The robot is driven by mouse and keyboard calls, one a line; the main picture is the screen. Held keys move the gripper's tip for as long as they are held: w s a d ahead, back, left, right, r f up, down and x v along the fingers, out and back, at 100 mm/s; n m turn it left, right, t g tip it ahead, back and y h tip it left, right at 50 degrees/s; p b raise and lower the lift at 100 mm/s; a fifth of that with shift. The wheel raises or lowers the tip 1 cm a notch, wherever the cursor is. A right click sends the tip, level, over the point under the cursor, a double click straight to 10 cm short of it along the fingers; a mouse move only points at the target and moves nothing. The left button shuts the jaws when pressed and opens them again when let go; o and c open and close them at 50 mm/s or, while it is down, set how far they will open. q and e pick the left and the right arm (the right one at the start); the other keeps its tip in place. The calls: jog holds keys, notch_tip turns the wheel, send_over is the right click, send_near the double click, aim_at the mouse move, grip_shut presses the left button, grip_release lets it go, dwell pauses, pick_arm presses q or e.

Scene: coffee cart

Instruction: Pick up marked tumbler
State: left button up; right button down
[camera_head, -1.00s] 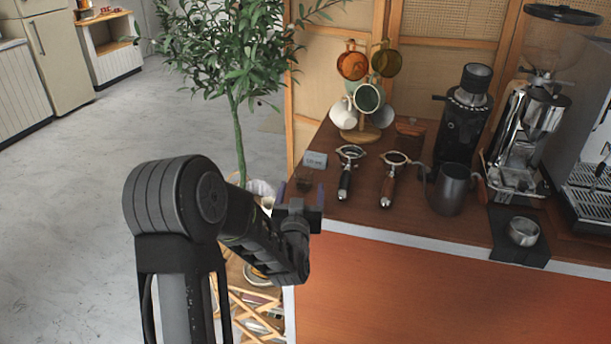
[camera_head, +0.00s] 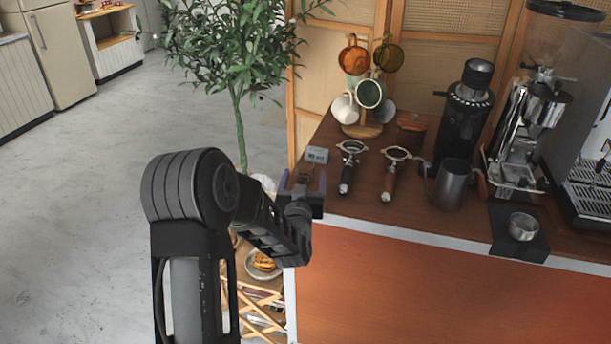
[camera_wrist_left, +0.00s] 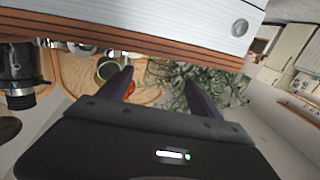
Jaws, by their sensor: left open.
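A small dark brown glass (camera_head: 306,174), which looks like the marked tumbler, stands at the left end of the wooden counter beside a small grey card (camera_head: 317,155). It is mostly hidden by my left gripper (camera_head: 303,184). My left gripper is open, its two purple-edged fingers either side of the glass in the head view; I cannot tell how close they are in depth. In the left wrist view the open fingers (camera_wrist_left: 158,80) show with nothing clearly held, and I cannot make out the tumbler there. My right gripper is not in view.
Two portafilters (camera_head: 348,166) (camera_head: 392,174), a mug tree (camera_head: 363,130), a brown cup (camera_head: 411,129), a metal pitcher (camera_head: 452,186) and a grinder (camera_head: 467,115) stand to the right on the counter (camera_head: 420,215). A plant (camera_head: 235,60) stands behind left. The floor at left is clear.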

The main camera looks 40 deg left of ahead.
aim_at(304, 173)
pick_arm(q)
jog(key=p+x, duration=0.1)
jog(key=x, duration=0.3)
jog(key=shift+w+a, duration=0.25)
jog(key=shift+w, duration=0.05)
jog(key=shift+c, duration=0.2)
jog(key=c, duration=1.4)
jog(key=shift+r, duration=0.15)
notch_tip(304, 173, up, 10)
jog(key=shift+f+b, duration=0.1)
jog(key=shift+b, duration=0.2)
